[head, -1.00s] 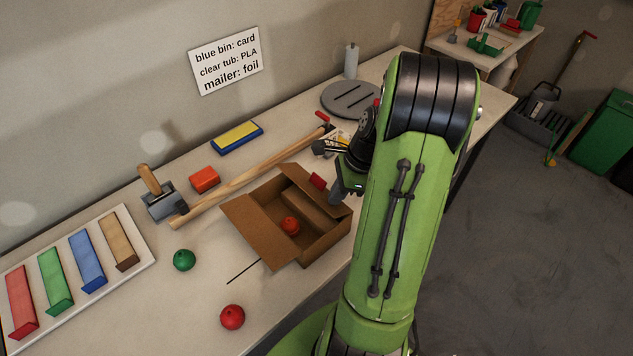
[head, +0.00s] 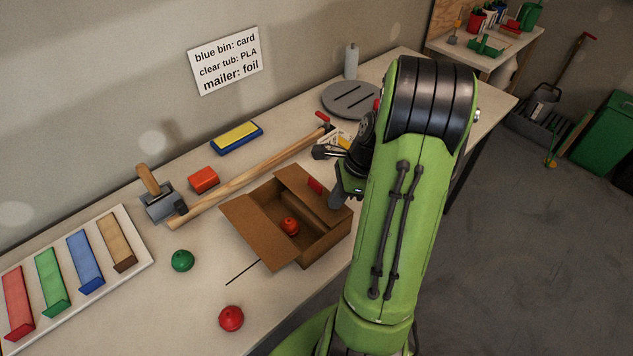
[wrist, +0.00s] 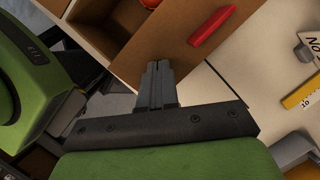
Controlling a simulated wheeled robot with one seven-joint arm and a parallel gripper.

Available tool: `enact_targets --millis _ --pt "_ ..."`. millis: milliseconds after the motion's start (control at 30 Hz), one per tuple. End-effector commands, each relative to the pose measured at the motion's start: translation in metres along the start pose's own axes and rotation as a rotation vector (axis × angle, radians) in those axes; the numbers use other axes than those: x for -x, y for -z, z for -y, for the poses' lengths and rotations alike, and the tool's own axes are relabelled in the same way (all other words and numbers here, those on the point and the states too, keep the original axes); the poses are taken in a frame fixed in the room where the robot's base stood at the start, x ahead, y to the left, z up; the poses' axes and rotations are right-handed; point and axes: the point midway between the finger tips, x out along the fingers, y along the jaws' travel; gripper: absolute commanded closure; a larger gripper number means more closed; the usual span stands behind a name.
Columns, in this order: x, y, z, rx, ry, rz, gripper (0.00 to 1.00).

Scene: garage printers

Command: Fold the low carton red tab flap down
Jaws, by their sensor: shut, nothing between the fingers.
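The low brown carton (head: 312,252) stands open on the bench, with a red ball (head: 290,226) inside. Its flap with the red tab (head: 315,186) stands tilted up along the far right side. In the wrist view the red tab (wrist: 212,27) lies on the broad brown flap (wrist: 160,52). My gripper (head: 336,199) is at the flap's right end, partly hidden by my arm. In the wrist view my gripper (wrist: 158,68) is shut and empty, its tips over or against the flap; I cannot tell whether they touch.
An orange block (head: 204,179), a yellow-blue block (head: 237,138) and a grey disc (head: 350,99) are farther back. A tray (head: 140,226) holds coloured strips.

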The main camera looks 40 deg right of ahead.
Motion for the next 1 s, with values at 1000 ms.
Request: enact_targets --millis 1000 --pt "0.046 -0.017 0.000 0.000 0.000 0.000 1.00"
